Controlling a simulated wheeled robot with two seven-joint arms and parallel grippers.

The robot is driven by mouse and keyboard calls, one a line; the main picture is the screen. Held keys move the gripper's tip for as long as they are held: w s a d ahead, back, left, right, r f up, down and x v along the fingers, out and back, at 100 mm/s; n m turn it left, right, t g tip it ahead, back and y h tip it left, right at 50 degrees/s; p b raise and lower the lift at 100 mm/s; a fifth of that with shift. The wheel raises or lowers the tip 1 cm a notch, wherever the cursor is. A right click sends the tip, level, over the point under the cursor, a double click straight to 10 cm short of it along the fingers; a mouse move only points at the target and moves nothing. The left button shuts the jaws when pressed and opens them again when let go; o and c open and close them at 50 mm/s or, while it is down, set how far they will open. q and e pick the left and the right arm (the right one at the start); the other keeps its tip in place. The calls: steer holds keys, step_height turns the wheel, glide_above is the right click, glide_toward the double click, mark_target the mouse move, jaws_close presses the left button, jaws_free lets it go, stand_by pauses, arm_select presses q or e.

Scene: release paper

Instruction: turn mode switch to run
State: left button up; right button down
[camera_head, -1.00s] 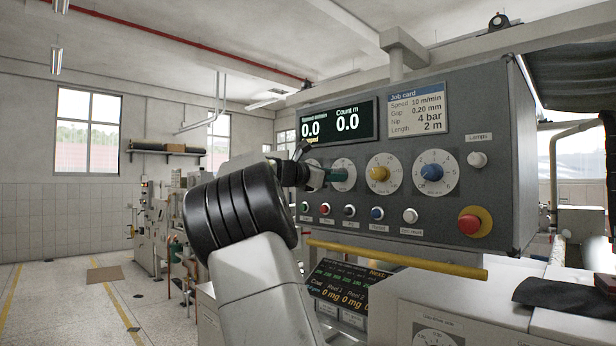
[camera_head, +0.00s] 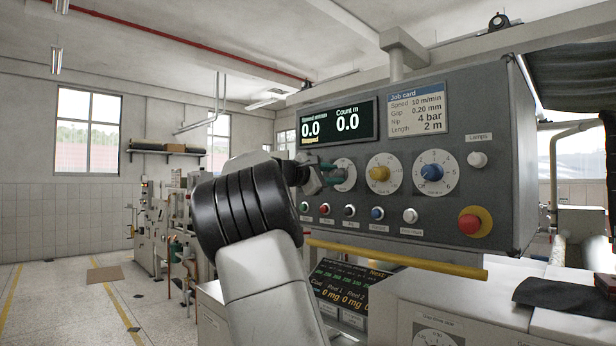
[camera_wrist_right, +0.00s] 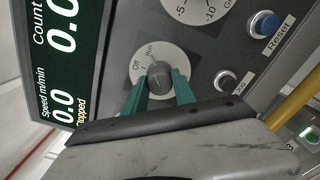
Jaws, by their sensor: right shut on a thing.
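The mode switch is a grey knob (camera_wrist_right: 158,76) on a round white dial marked Off and Run, seen in the right wrist view. My right gripper (camera_wrist_right: 160,88) has its teal fingers on both sides of the knob, shut on it. In the head view the right gripper (camera_head: 328,176) reaches the switch's white dial (camera_head: 346,173) from the left and hides much of it. I cannot tell which mark the knob points to. The display (camera_head: 338,122) reads 0.0 for speed and count, with "Stopped" below. My left gripper is not in view.
The yellow-knob dial (camera_head: 381,173) and blue-knob dial (camera_head: 433,173) are to the right. A row of push buttons, including the blue Reset button (camera_head: 377,213), lies below. A red emergency button (camera_head: 470,223) is at lower right. A yellow bar (camera_head: 400,257) runs under the panel.

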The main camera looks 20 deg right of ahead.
stand_by(0.5)
steer(key=c, duration=1)
jaws_free()
steer(key=shift+v, duration=3.9)
